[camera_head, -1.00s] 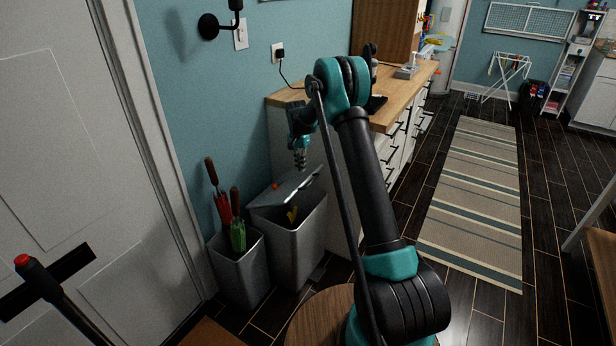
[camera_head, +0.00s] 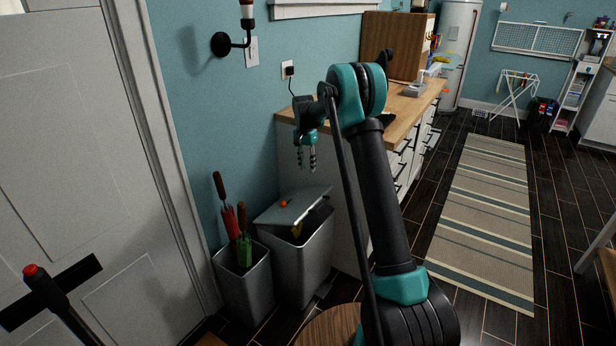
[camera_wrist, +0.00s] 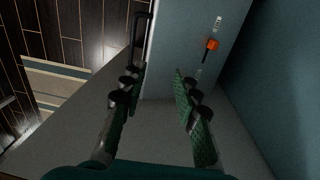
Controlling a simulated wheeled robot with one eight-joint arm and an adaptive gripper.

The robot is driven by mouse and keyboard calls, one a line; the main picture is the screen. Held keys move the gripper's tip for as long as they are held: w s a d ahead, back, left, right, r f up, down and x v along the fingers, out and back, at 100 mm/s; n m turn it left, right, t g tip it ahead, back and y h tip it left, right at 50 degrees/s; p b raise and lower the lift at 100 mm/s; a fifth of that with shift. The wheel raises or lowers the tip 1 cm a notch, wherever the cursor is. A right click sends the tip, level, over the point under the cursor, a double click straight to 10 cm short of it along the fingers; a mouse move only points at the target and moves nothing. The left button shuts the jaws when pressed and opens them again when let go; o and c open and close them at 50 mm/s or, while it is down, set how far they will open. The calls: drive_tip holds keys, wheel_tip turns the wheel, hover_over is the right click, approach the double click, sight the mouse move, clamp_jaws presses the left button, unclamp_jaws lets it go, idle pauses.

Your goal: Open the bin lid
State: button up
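The grey bin (camera_head: 305,265) stands against the cabinet end, with a dark opening at its front edge and something yellow (camera_head: 297,230) showing inside. Its lid (camera_head: 290,207) is partly raised and tilted, with a small orange-red spot (camera_head: 283,203) on top. The lid also shows in the wrist view (camera_wrist: 185,70), with an orange piece (camera_wrist: 212,44) and a black loop (camera_wrist: 140,42) at its left edge. My gripper (camera_head: 306,168) points down above the lid, apart from it. Its fingers are spread and empty, as the wrist view (camera_wrist: 155,90) shows.
A smaller grey container (camera_head: 245,285) with red and green umbrellas (camera_head: 238,235) stands left of the bin. The cabinet with a wooden counter (camera_head: 405,105) is behind and right. A round wooden top (camera_head: 328,328) is in front. The striped rug (camera_head: 485,210) lies clear at right.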

wheel_tip(320, 180, up, 4)
drive_tip(key=shift+w+a+f, duration=0.1)
drive_tip(key=shift+a+f, duration=0.05)
